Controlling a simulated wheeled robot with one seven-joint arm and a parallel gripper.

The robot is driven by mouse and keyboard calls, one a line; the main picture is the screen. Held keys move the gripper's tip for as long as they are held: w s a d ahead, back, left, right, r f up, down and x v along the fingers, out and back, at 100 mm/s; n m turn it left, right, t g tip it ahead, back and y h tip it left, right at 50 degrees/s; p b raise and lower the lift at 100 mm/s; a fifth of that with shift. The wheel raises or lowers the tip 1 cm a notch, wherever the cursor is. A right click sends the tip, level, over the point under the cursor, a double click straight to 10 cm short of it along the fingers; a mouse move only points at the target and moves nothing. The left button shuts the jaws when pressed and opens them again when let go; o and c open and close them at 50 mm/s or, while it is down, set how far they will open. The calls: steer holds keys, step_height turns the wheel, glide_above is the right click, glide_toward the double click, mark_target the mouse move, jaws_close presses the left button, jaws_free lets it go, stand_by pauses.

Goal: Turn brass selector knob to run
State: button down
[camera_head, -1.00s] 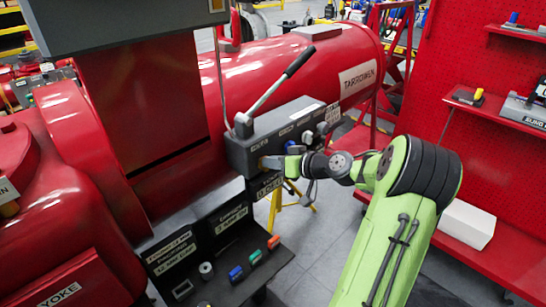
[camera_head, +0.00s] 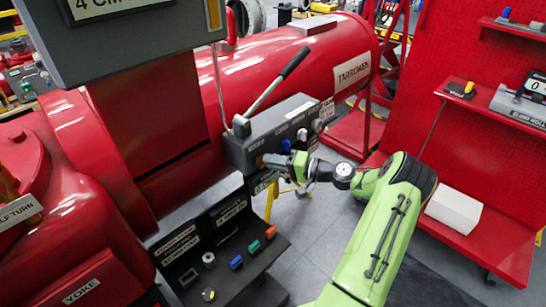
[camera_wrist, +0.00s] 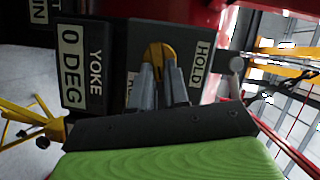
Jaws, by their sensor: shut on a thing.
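The brass selector knob (camera_wrist: 158,52) is on the front of a dark grey control box (camera_head: 240,156), and shows round and gold in the wrist view. My gripper (camera_wrist: 161,72) is shut on the knob, with a grey finger on each side of it. In the head view my gripper (camera_head: 270,161) reaches the box's near left end and mostly covers the knob. A HOLD label (camera_wrist: 200,62) is right of the knob in the wrist view. Another label is partly hidden behind the fingers, so I cannot read it.
A long lever (camera_head: 270,90) rises from the box top. Round knobs (camera_head: 302,134) sit along its front. Below is a dark tray (camera_head: 215,285) with several coloured pieces. A red tank (camera_head: 270,65) is behind. A red pegboard with shelves (camera_head: 470,150) stands right.

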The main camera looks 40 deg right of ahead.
steer(key=shift+d+f+m+t+y, duration=0.1)
steer(key=shift+f+m+t+y, duration=0.1)
steer(key=shift+m, duration=0.35)
steer(key=shift+f+m+t+y, duration=0.1)
steer(key=shift+m+t, duration=0.1)
steer(key=shift+m, duration=0.35)
steer(key=shift+p, duration=0.3)
steer(key=c, duration=1.1)
jaws_free()
steer(key=v, duration=1.5)
steer(key=shift+s+d+p, duration=0.2)
steer(key=shift+s+p, duration=0.1)
steer(key=shift+p, duration=0.1)
